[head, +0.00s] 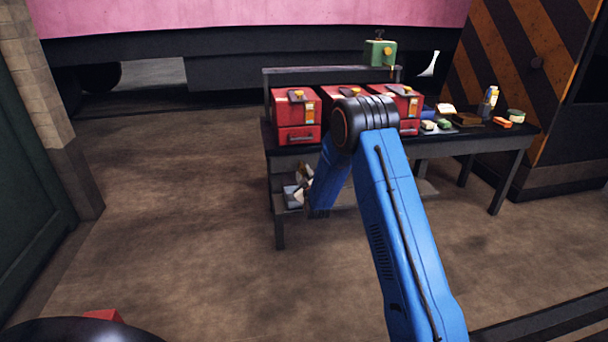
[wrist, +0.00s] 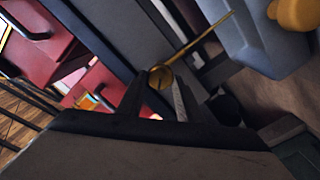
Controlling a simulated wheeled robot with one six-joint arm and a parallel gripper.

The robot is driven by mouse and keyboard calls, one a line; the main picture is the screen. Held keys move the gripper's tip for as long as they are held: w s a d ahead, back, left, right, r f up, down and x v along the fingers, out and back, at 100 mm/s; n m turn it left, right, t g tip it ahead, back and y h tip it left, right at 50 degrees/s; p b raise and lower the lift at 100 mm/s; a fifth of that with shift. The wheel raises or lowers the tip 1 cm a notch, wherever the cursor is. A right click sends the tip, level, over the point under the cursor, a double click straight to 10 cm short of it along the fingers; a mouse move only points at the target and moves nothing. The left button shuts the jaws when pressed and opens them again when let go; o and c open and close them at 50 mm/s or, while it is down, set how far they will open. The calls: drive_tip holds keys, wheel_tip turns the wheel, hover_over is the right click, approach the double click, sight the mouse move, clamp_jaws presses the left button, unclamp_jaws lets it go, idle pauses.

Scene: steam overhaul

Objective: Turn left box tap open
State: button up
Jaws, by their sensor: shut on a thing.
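In the wrist view my gripper (wrist: 165,82) is shut on a small round brass piece (wrist: 160,77) with a thin brass rod running up and right from it. It looks like a tap handle; I cannot tell which box it belongs to. The left red box (head: 297,115) stands at the left end of the bench in the head view, with a drawer below and an orange-yellow label on its front. In the head view I cannot make out my fingertips, and my blue arm partly hides the middle red box (head: 336,92).
The dark bench (head: 470,146) also holds a right red box (head: 404,98) and small loose items. A grey-blue body with a yellow knob (wrist: 298,14) is close by in the wrist view. Floor left of the bench is clear.

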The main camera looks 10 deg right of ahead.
drive_tip(key=n, duration=0.4)
drive_tip(key=shift+f+n, duration=0.1)
drive_tip(key=shift+n, duration=0.3)
drive_tip(key=shift+a+f+n, duration=0.1)
drive_tip(key=shift+f+n, duration=0.05)
drive_tip(key=shift+n, duration=2.35)
drive_tip(key=o, duration=1)
drive_tip(key=s, duration=1.7)
drive_tip(key=shift+s, duration=0.2)
